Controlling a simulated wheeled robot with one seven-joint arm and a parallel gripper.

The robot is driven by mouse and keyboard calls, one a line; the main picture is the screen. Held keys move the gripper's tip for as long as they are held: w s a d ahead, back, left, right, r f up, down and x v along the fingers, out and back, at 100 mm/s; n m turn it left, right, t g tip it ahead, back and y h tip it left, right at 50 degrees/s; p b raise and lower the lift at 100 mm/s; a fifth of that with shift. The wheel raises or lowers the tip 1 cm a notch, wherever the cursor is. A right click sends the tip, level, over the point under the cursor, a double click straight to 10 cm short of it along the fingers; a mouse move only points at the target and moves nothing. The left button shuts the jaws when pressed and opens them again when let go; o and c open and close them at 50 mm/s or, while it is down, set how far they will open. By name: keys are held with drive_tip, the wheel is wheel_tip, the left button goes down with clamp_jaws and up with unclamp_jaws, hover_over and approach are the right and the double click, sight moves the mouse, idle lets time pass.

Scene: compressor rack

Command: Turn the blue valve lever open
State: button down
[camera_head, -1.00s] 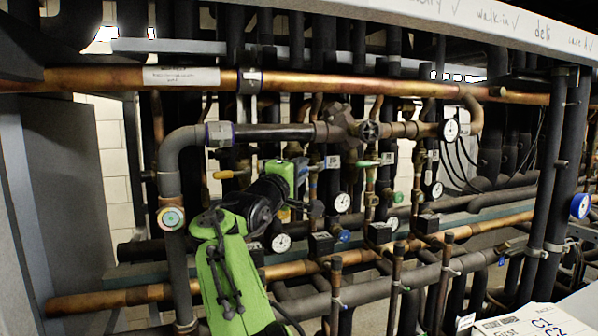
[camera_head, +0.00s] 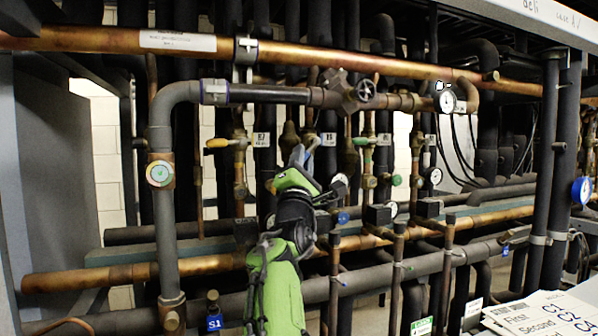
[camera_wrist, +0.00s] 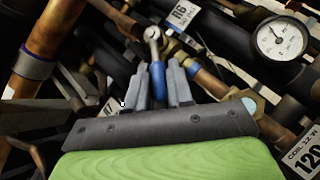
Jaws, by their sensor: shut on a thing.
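The blue valve lever (camera_wrist: 158,82) shows in the wrist view between my two grey fingers, its bare metal end joined to the valve stem (camera_wrist: 152,40) above. My gripper (camera_wrist: 160,88) is shut on the lever, with a finger on each side of it. In the head view my gripper (camera_head: 303,157) reaches up among the pipes, just below the labelled valves. There the fingers and wrist hide most of the lever, so its angle cannot be told.
A yellow handle (camera_head: 217,143) is left of my gripper and a green handle (camera_head: 366,141) right of it. A pressure gauge (camera_wrist: 282,38) is close on the right in the wrist view. Copper pipes (camera_head: 200,265) cross below; a grey vertical pipe (camera_head: 163,225) stands left.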

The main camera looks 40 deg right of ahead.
drive_tip(key=shift+d+f+n+t+y+b, duration=0.15)
drive_tip(key=shift+n+t+y+b, duration=0.15)
drive_tip(key=shift+n+t+y, duration=0.35)
drive_tip(key=shift+d+f+n+t+y+b, duration=0.15)
drive_tip(key=shift+n+t+y+b, duration=0.2)
drive_tip(key=shift+n, duration=0.6)
drive_tip(key=shift+d+f+n+t+y+b, duration=0.1)
drive_tip(key=shift+f+n+t+y+b, duration=0.15)
drive_tip(key=shift+n+t, duration=0.45)
drive_tip(key=shift+s+r+n+y, duration=0.1)
drive_tip(key=shift+r+n+y, duration=0.05)
drive_tip(key=shift+n+y, duration=0.35)
drive_tip(key=c, duration=1.1)
unclamp_jaws()
drive_tip(key=shift+r+t, duration=0.1)
drive_tip(key=shift+t, duration=0.2)
drive_tip(key=shift+h, duration=0.25)
